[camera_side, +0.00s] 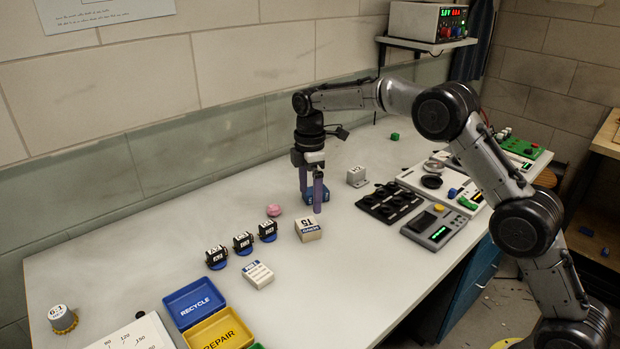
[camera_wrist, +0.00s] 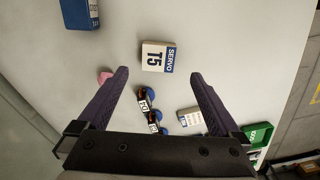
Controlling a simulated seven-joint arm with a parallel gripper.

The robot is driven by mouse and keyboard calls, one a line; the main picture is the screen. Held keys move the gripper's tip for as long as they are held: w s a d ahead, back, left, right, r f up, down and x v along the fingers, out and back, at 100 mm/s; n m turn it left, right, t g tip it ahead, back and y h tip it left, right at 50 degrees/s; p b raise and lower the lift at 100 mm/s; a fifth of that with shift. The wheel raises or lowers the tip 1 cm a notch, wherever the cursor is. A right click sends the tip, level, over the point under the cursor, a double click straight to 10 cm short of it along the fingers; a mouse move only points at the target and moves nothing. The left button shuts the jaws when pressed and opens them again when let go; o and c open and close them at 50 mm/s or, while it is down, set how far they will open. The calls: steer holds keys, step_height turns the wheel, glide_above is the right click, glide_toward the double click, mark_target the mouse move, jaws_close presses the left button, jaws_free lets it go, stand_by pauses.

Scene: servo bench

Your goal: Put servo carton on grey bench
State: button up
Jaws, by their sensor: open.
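The servo carton (camera_side: 310,230), a small white box with a blue band, rests on the pale grey bench (camera_side: 340,290) near its middle. In the wrist view its label reads SERVO T5 (camera_wrist: 153,57). My gripper (camera_side: 310,200) points down with purple fingers apart and nothing between them. In the side view it shows just behind the carton. In the wrist view the carton appears slightly beyond the gap between the fingertips (camera_wrist: 159,74). How high the fingertips are above the bench is hard to tell.
A blue box (camera_wrist: 82,12) stands partly behind my fingers in the side view. A pink lump (camera_side: 273,210), several black servos (camera_side: 243,243) and another white carton (camera_side: 258,275) lie left. RECYCLE (camera_side: 194,303) and REPAIR (camera_side: 218,332) trays stand in front; a black holder (camera_side: 390,202) is right.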

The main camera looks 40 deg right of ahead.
steer(key=s+r+m+t, duration=0.1)
steer(key=s+r+m, duration=0.2)
steer(key=s+r, duration=0.8)
steer(key=s+r+m+t, duration=0.1)
steer(key=s+r+m, duration=0.1)
steer(key=s, duration=0.7)
steer(key=s+d+r+m+t, duration=0.1)
steer(key=s+r+m+t, duration=0.1)
steer(key=s+m, duration=0.3)
steer(key=s, duration=0.4)
steer(key=shift+d+r, duration=0.2)
steer(key=shift+r, duration=0.1)
steer(key=s+f+m, duration=0.1)
steer(key=s+f, duration=0.1)
steer(key=s, duration=0.1)
steer(key=s+f+m+t, duration=0.1)
steer(key=s, duration=0.3)
steer(key=s+f+m, duration=0.2)
steer(key=s, duration=0.1)
steer(key=shift+s+d+f+t, duration=0.1)
steer(key=shift+s+f+t, duration=0.05)
steer(key=shift+f+t, duration=0.15)
steer(key=shift+c, duration=0.2)
